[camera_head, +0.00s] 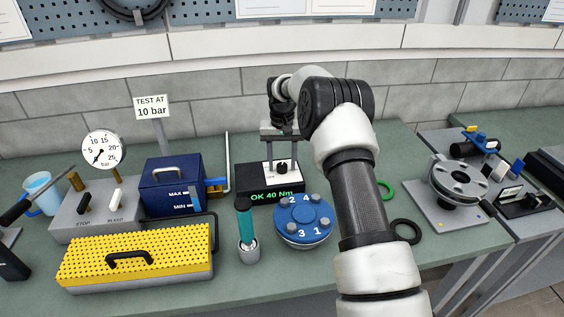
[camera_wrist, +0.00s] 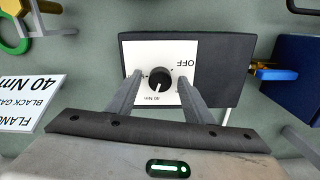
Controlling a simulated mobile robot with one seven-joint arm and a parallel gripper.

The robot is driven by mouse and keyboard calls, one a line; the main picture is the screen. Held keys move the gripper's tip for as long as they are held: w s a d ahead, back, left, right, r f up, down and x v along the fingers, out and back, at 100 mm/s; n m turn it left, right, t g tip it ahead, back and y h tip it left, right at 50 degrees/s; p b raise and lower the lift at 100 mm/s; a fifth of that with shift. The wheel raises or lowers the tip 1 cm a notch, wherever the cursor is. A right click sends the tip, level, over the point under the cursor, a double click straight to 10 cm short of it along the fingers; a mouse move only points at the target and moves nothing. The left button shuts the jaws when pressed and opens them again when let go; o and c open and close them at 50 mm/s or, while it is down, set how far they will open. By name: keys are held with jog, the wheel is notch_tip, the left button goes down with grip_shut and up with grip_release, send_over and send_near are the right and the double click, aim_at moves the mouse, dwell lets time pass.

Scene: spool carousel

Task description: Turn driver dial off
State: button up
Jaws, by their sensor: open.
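The driver dial is a black round knob (camera_wrist: 159,77) on a white panel marked OFF and 40 Nm. Its white mark points to the 40 Nm side in the wrist view, away from OFF. The dial (camera_head: 282,167) sits on top of the black driver box (camera_head: 258,184), whose front reads "OK 40 Nm" in green. My gripper (camera_wrist: 159,75) is open, with one finger on each side of the knob; I cannot tell whether they touch it. In the head view my gripper (camera_head: 280,132) points down above the panel.
A blue round flange with numbered bolts (camera_head: 303,222) and a teal-handled driver in a holder (camera_head: 246,228) stand in front of the box. A dark blue tank (camera_head: 171,185) is close on its left. My arm covers the bench to the right.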

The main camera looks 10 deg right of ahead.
jog(key=c, duration=1.1)
jog(key=shift+o, duration=0.2)
